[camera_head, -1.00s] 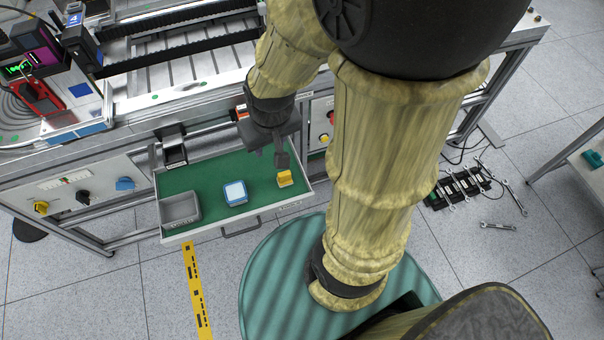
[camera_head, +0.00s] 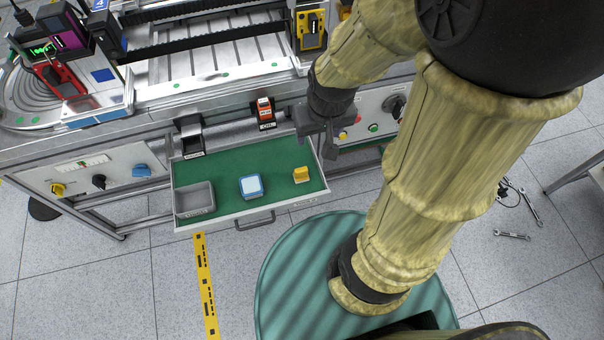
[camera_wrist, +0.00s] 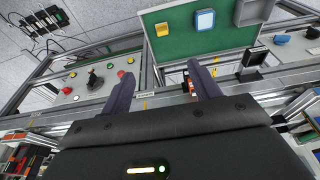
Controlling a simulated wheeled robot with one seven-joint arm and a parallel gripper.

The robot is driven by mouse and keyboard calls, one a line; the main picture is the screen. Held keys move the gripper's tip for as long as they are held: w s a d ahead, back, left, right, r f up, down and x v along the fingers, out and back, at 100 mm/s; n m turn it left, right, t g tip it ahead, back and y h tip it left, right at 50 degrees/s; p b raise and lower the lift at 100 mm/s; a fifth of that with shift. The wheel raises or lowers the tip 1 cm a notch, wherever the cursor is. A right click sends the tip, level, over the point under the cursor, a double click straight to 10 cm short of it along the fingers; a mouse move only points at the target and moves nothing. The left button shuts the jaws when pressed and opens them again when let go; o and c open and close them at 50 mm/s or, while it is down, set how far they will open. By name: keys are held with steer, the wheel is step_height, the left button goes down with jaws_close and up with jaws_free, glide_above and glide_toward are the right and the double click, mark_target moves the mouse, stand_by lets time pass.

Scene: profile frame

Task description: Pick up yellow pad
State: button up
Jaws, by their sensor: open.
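The yellow pad (camera_head: 301,174) is a small block on the green floor of the open drawer (camera_head: 226,167), near its right end. It also shows at the top of the wrist view (camera_wrist: 162,29). My gripper (camera_head: 331,152) is up and to the right of the pad in the head view, by the drawer's right side, and apart from it. In the wrist view my gripper (camera_wrist: 161,72) has its two dark fingers spread wide with nothing held between them. The pad lies beyond the fingertips.
A blue block with a pale top (camera_head: 251,187) lies mid-drawer, left of the pad. A grey bin (camera_head: 194,200) fills the drawer's left end. The workbench front with its control panel (camera_head: 372,124) stands behind my gripper. Bare green floor surrounds the pad.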

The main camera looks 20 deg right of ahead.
steer(key=shift+o, duration=0.3)
steer(key=w+f+b, duration=0.5)
steer(key=f, duration=0.6)
steer(key=w+f+g+b, duration=0.1)
steer(key=w+f+b, duration=0.4)
steer(key=f, duration=0.7)
steer(key=shift+w+d+f+b, duration=0.15)
steer(key=shift+w+d+b, duration=0.25)
steer(key=shift+w, duration=0.35)
steer(key=b, duration=0.1)
glide_toward(301, 169)
steer(key=f, duration=0.5)
steer(key=shift+d+f, duration=0.1)
steer(key=shift+d, duration=0.25)
steer(key=shift+w+f, duration=0.1)
steer(key=shift+f, duration=0.1)
steer(key=shift+w+a+f, duration=0.1)
steer(key=shift+w+f, duration=0.1)
steer(key=shift+f, duration=0.65)
steer(key=shift+w+a+f, duration=0.1)
steer(key=shift+w+f, duration=0.05)
steer(key=shift+f, duration=0.7)
steer(key=shift+w+a+f, duration=0.1)
steer(key=shift+w+f, duration=0.1)
steer(key=shift+f, duration=0.65)
